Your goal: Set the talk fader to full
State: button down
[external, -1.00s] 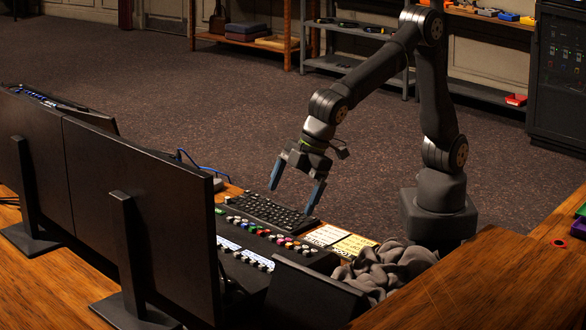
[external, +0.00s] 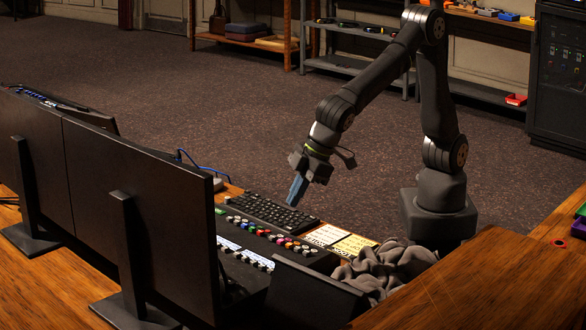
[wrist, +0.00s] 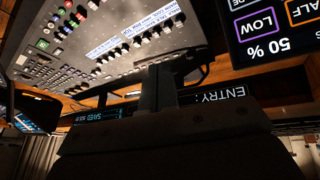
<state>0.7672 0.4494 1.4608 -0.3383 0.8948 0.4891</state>
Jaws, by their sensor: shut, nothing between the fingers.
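The mixing desk (external: 262,236) has rows of coloured knobs and fader caps beside white label strips. In the wrist view the desk panel (wrist: 70,52) fills the upper left, with pale fader caps (wrist: 150,35) along the label strips. My gripper (external: 294,200) is shut and empty, pointing down above the keyboard, on the robot's side of the desk. Its closed fingers also show dark in the wrist view (wrist: 157,75), covering part of the desk's edge.
A black keyboard (external: 268,212) lies beside the desk controls. White and yellow cards (external: 352,244) and a crumpled grey cloth (external: 385,268) lie to its right. Large monitors (external: 140,215) stand opposite. In the wrist view a screen (wrist: 270,25) reads "50 %", "LOW" and "HALF".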

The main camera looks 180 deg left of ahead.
aim_at(263, 267)
jog(key=s+a+f+m+h, duration=0.2)
jog(key=a+f+m, duration=0.2)
jog(key=m, duration=0.9)
jog(key=shift+s+f, duration=0.15)
jog(key=shift+f, duration=1.2)
jog(key=x, duration=1)
jog(key=shift+d+f, duration=0.1)
jog(key=shift+f, duration=0.05)
jog(key=shift+w+d, duration=0.85)
jog(key=shift+w, duration=0.05)
jog(key=shift+w+d, duration=0.5)
